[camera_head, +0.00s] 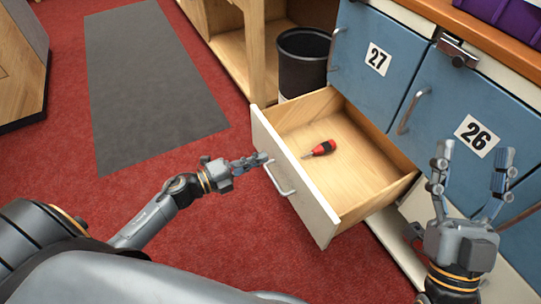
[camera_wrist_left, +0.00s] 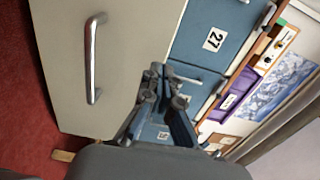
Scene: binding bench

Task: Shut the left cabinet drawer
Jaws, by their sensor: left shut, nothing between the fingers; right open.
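The cabinet drawer is pulled open, with its cream front panel (camera_head: 296,185) facing my left arm. Its metal handle (camera_head: 280,179) is on that panel and also shows in the left wrist view (camera_wrist_left: 92,58). A red and black screwdriver (camera_head: 319,149) lies inside on the wooden bottom. My left gripper (camera_head: 262,159) is shut and empty, close to the panel just above the handle in the head view; I cannot tell whether it touches. In the left wrist view its fingers (camera_wrist_left: 165,86) overlap the panel's edge. My right gripper (camera_head: 476,153) is open and empty, right of the drawer.
Blue doors numbered 27 (camera_head: 376,59) and 26 (camera_head: 477,135) are behind the drawer. A black bin (camera_head: 303,68) stands beyond it by a wooden shelf unit (camera_head: 236,50). A grey mat (camera_head: 150,85) lies on the red carpet, which is clear left of the drawer.

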